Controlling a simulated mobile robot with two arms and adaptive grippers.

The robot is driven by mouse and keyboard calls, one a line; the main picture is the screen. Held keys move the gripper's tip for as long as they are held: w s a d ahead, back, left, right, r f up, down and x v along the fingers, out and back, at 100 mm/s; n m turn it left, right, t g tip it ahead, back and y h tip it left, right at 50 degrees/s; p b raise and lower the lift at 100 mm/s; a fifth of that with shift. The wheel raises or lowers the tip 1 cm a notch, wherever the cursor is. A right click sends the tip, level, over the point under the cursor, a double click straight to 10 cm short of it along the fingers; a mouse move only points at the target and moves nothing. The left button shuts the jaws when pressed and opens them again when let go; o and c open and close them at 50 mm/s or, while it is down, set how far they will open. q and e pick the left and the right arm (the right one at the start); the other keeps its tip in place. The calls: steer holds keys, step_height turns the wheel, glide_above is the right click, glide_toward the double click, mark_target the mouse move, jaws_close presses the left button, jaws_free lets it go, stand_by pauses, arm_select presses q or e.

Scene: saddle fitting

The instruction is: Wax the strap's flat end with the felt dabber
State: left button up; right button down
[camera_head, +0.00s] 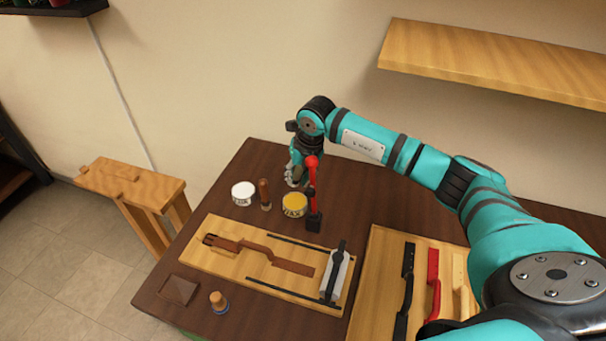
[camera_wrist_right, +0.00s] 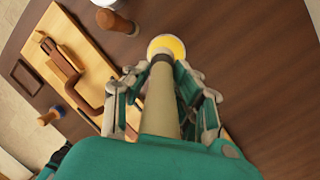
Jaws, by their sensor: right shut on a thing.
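The brown strap (camera_head: 252,247) lies on a pale wooden board (camera_head: 205,263), its flat end (camera_head: 293,267) toward the right. The yellow wax tin (camera_head: 294,205) stands behind the board. My right gripper (camera_head: 296,176) is just above and behind the tin. In the right wrist view its fingers (camera_wrist_right: 163,85) are shut on a beige-handled tool, seemingly the felt dabber (camera_wrist_right: 160,108). The tool's far end overlaps the yellow tin (camera_wrist_right: 167,42) in that view; I cannot tell whether it touches the wax. The dabber is not clear in the head view. My left gripper is not in view.
A white tin (camera_head: 243,191) and a brown-handled tool (camera_head: 265,193) stand left of the wax. A red upright piece on a black base (camera_head: 314,220) stands close right of it. A second board (camera_head: 376,262) holds several straps.

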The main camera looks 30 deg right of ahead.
steer(key=shift+b+x, duration=0.65)
steer(key=shift+x, duration=0.55)
steer(key=shift+s+d+f+b, duration=0.1)
steer(key=shift+f+b, duration=0.45)
steer(key=shift+f, duration=0.35)
steer(key=shift+s+d+f+b, duration=0.1)
steer(key=shift+f+b, duration=0.4)
steer(key=shift+f, duration=0.4)
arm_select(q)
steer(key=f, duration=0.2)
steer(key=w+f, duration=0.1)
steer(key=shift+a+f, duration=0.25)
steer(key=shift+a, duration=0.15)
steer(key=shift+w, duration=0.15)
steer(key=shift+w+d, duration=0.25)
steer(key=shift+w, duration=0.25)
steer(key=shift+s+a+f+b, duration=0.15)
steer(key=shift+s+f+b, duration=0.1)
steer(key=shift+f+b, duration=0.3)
arm_select(e)
steer(key=shift+s+f, duration=0.1)
steer(key=shift+f, duration=0.55)
